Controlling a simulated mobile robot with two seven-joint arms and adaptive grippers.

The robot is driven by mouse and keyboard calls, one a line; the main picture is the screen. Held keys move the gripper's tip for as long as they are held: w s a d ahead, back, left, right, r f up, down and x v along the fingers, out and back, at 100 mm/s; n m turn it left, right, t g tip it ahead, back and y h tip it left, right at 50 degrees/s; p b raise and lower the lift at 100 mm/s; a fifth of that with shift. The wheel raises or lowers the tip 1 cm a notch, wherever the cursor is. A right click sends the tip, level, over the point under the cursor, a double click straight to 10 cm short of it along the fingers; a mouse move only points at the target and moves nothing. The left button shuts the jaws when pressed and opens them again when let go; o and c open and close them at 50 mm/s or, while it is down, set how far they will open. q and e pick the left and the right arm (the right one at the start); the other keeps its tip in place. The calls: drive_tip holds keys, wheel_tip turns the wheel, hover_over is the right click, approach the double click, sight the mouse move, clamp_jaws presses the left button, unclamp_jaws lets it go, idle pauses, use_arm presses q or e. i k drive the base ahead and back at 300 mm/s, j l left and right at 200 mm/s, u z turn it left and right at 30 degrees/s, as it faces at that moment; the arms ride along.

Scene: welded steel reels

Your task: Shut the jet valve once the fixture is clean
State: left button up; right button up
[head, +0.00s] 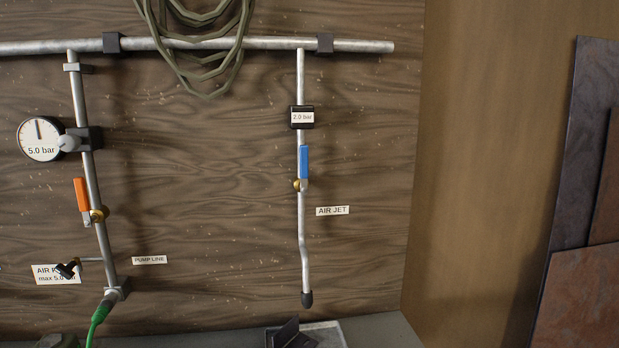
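The jet valve has a blue lever (304,162) and a brass body (297,185) on the thin vertical pipe at the right of the board. The lever stands upright, in line with the pipe. A label (332,211) beside it reads AIR JET. The pipe (304,262) ends in a dark nozzle (307,299) pointing down. Below it, at the bottom edge, dark angled plates (289,332) stand in a pale-rimmed tray (331,331), partly cut off. I cannot tell whether this is the fixture or whether it is clean. Neither of my grippers is in view.
On the left, a pump line pipe (96,185) carries an orange lever (81,194), a gauge (40,139) labelled 5.0 bar and a green hose (101,312). A coiled hose (205,85) hangs from the top pipe (270,43). Dark sheets (583,150) lean at the right.

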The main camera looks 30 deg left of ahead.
sight(304, 149)
drive_tip(key=u, duration=1.1)
